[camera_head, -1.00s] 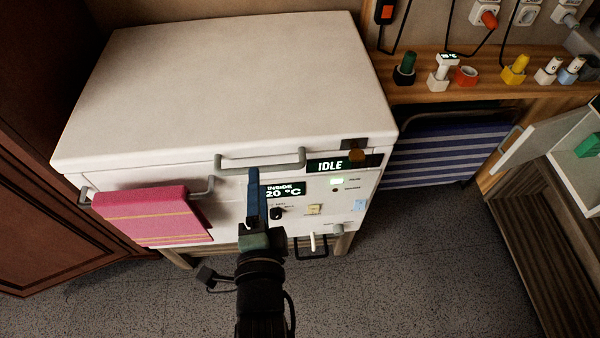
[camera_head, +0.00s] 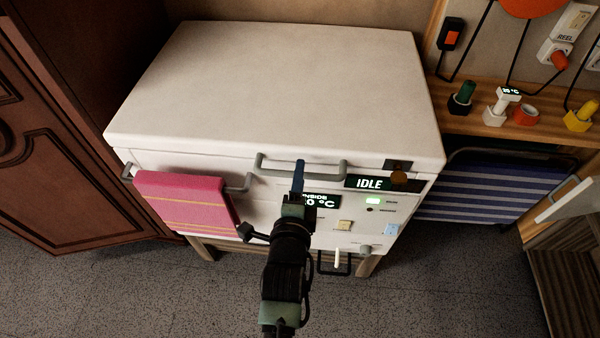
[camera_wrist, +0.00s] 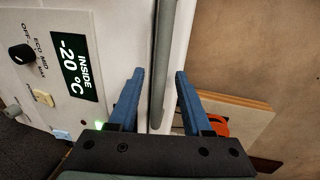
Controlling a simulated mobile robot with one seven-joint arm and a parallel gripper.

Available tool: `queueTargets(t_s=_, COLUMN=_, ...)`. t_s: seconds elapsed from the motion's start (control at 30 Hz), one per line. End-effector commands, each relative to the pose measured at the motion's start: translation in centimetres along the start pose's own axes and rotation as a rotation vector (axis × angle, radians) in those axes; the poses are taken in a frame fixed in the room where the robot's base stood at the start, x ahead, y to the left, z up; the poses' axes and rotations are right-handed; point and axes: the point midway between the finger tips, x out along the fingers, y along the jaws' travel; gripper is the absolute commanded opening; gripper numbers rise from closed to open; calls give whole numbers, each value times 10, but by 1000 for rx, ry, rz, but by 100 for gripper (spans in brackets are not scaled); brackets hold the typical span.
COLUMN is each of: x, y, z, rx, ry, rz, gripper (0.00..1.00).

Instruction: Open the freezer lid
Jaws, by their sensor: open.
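The white freezer lid (camera_head: 275,85) lies flat and closed on the freezer body (camera_head: 270,210). A grey bar handle (camera_head: 325,177) is at the lid's front edge. My gripper (camera_head: 299,172) is at the middle of this handle in the head view. In the wrist view, my gripper (camera_wrist: 158,95) is open, with one blue finger on each side of the grey handle (camera_wrist: 165,50). Contact between fingers and handle cannot be told. The front panel shows "IDLE" (camera_head: 369,183) and, in the wrist view, an "INSIDE -20 °C" display (camera_wrist: 78,65).
A pink towel (camera_head: 185,203) hangs on a rail at the front left. A brown latch-like piece (camera_head: 399,178) sits at the front right corner. A wooden cabinet (camera_head: 65,150) stands left. A shelf with several coloured plugs (camera_head: 525,115) and a striped folded item (camera_head: 490,190) are right.

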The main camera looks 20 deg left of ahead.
Motion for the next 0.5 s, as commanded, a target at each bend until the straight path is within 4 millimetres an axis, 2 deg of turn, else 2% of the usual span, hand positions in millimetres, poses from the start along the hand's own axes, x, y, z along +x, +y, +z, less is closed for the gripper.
queueTargets(t_s=0.2, x=15, y=0, z=0, rx=0, ry=-1, rz=-1, gripper=49)
queueTargets(t_s=0.5, x=16, y=0, z=0, rx=-1, ry=0, rz=0, gripper=49)
